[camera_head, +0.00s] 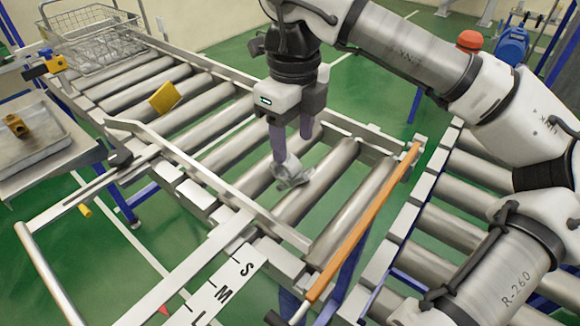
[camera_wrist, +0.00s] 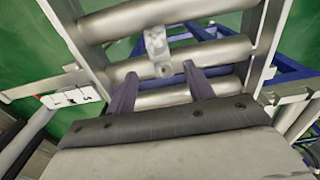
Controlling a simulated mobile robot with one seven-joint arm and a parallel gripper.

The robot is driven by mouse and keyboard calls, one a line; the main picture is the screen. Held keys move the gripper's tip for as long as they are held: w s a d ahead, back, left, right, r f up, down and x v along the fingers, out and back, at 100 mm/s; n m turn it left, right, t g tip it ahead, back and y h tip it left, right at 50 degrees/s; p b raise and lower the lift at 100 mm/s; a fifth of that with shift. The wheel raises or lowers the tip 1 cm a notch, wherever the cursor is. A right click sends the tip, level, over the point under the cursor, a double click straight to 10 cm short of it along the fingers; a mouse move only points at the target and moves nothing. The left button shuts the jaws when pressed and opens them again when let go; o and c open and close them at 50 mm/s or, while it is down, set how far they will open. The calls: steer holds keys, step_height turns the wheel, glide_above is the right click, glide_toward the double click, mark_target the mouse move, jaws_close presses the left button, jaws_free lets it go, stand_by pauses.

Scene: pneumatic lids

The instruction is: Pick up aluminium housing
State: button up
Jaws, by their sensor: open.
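The aluminium housing (camera_head: 291,173) is a small, silvery-grey, irregular part lying on the rollers of the conveyor. It also shows in the wrist view (camera_wrist: 157,48), beyond the fingertips and roughly centred between them. My gripper (camera_head: 293,148) points down over the rollers, right above the housing. Its two dark fingers are spread apart, with nothing held between them in the wrist view (camera_wrist: 160,71). In the head view the left fingertip overlaps the top of the housing; whether it touches, I cannot tell.
A yellow block (camera_head: 165,97) lies farther up the conveyor, and a wire basket (camera_head: 90,45) stands at its far end. Metal side rails border the rollers, with an orange bar (camera_head: 365,222) across the near end. A tray (camera_head: 40,158) with a brass-coloured fitting (camera_head: 16,125) is at left.

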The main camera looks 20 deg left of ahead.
mark_target(289, 160)
step_height(289, 160, down, 3)
steer(key=shift+f, duration=0.15)
steer(key=shift+w+a+f+p, duration=0.15)
steer(key=shift+f+p, duration=0.1)
steer(key=shift+f, duration=0.65)
steer(key=shift+a+f+p, duration=0.1)
steer(key=shift+f+p, duration=0.15)
steer(key=shift+f, duration=0.65)
steer(key=shift+w+a+f+p, duration=0.15)
steer(key=shift+f+p, duration=0.1)
steer(key=shift+f, duration=0.65)
jaws_close()
steer(key=shift+r, duration=0.15)
